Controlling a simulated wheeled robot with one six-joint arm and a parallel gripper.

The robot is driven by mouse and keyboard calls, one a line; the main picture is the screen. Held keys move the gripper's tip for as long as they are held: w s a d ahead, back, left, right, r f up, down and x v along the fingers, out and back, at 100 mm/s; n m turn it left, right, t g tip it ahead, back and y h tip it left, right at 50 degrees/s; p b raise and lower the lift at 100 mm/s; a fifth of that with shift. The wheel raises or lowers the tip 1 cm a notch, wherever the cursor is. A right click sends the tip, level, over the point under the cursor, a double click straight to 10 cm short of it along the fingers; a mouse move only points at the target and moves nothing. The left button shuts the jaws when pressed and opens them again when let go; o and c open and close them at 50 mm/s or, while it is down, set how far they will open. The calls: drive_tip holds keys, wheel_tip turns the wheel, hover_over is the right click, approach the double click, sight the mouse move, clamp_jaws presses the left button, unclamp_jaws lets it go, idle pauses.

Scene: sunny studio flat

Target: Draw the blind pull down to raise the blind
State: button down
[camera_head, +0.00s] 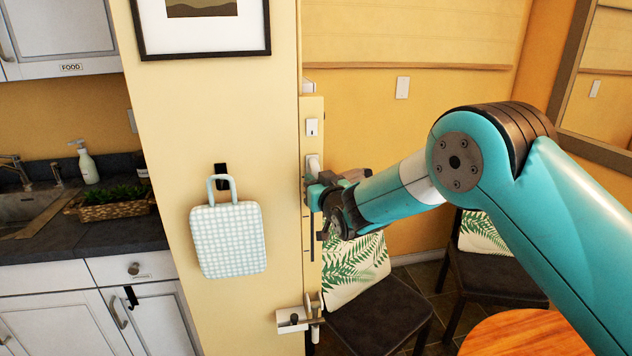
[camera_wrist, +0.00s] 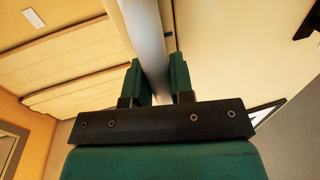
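The blind pull (camera_head: 313,163) is a pale upright piece on the narrow slotted strip (camera_head: 309,225) at the wall's edge. Its lower part is hidden behind my gripper. My gripper (camera_head: 318,192) is at the strip, just below the pull's visible top. In the wrist view, a smooth grey bar (camera_wrist: 145,35), apparently the pull, runs between my two fingers (camera_wrist: 158,80) and fills the gap, so they look shut on it. The pale blind (camera_head: 410,30) hangs at the top, its lower edge well above my gripper.
A checked board (camera_head: 228,240) hangs on a hook left of the strip. A bolt-like latch (camera_head: 295,318) sticks out below. Chairs (camera_head: 380,318) and a round wooden table (camera_head: 520,335) stand at the lower right. A kitchen counter (camera_head: 110,235) is at left.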

wheel_tip(320, 180, down, 13)
drive_tip(key=b, duration=1.3)
drive_tip(key=shift+r+b, duration=0.2)
drive_tip(key=shift+b, duration=0.1)
drive_tip(key=shift+r, duration=0.15)
drive_tip(key=c, duration=1)
unclamp_jaws()
drive_tip(key=shift+r, duration=0.15)
drive_tip(key=shift+s, duration=0.1)
drive_tip(key=b+v, duration=0.4)
drive_tip(key=v, duration=1.3)
drive_tip(key=shift+b, duration=0.4)
drive_tip(key=shift+s+d, duration=0.1)
drive_tip(key=shift+s, duration=0.05)
